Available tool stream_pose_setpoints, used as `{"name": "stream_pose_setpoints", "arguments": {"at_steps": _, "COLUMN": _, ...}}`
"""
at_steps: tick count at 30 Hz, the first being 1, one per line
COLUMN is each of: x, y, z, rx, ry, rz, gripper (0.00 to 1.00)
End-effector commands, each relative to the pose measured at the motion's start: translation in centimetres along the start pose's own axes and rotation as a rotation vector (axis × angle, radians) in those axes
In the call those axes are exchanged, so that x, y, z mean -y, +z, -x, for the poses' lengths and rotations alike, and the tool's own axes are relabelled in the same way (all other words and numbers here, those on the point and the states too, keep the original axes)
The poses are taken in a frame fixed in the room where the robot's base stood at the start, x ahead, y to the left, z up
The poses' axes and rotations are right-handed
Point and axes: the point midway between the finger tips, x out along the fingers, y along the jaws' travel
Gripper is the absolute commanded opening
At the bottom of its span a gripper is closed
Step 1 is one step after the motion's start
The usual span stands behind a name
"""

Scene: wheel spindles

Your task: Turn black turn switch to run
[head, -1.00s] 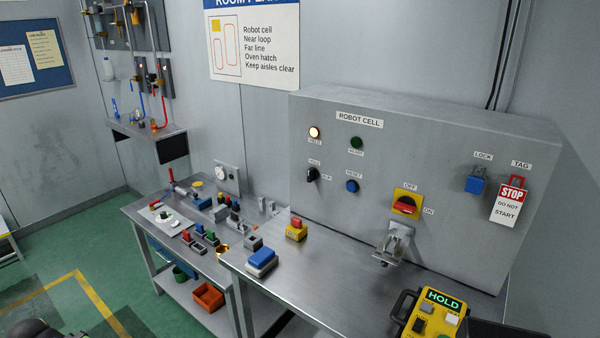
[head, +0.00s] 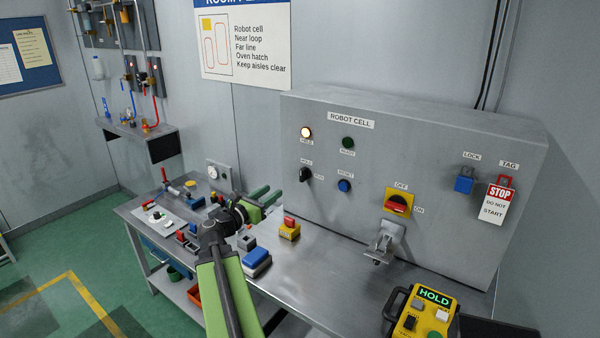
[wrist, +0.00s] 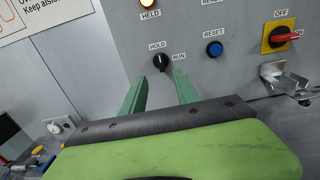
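The black turn switch (head: 305,174) is on the grey ROBOT CELL panel (head: 420,150), below the lit HELD lamp. HOLD is printed above it and RUN to its right. Its knob looks roughly upright, more toward HOLD than RUN, but it is small. My gripper (head: 271,191) is left of and below the switch in the head view, with green fingers pointing toward the panel. In the wrist view the switch (wrist: 161,62) shows just beyond and between the two fingertips (wrist: 158,73). The fingers are apart, nothing is between them, and they appear not to touch it.
A blue RESET button (head: 344,186) is right of the switch. A red and yellow OFF/ON switch (head: 398,204) and a metal bracket (head: 383,243) are farther right. A yellow-red button box (head: 289,230) and a blue-topped block (head: 257,261) stand on the bench below.

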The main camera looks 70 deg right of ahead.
Motion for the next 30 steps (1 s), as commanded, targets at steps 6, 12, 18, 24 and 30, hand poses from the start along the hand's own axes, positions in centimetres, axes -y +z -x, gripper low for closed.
{"name": "stream_pose_setpoints", "arguments": {"at_steps": 6, "x": -0.1, "y": -0.1, "z": -2.1, "rx": -0.002, "ry": -0.003, "rz": -0.003, "gripper": 0.36}}
{"name": "stream_pose_setpoints", "arguments": {"at_steps": 12, "x": -0.3, "y": -0.1, "z": -7.0, "rx": -0.003, "ry": -0.003, "rz": -0.005, "gripper": 0.36}}
{"name": "stream_pose_setpoints", "arguments": {"at_steps": 18, "x": -0.3, "y": -0.1, "z": -12.0, "rx": -0.003, "ry": -0.002, "rz": -0.006, "gripper": 0.36}}
{"name": "stream_pose_setpoints", "arguments": {"at_steps": 24, "x": -0.3, "y": -0.1, "z": -15.8, "rx": -0.003, "ry": -0.001, "rz": -0.006, "gripper": 0.36}}
{"name": "stream_pose_setpoints", "arguments": {"at_steps": 30, "x": -0.2, "y": -0.2, "z": -17.2, "rx": -0.003, "ry": 0.002, "rz": -0.006, "gripper": 0.36}}
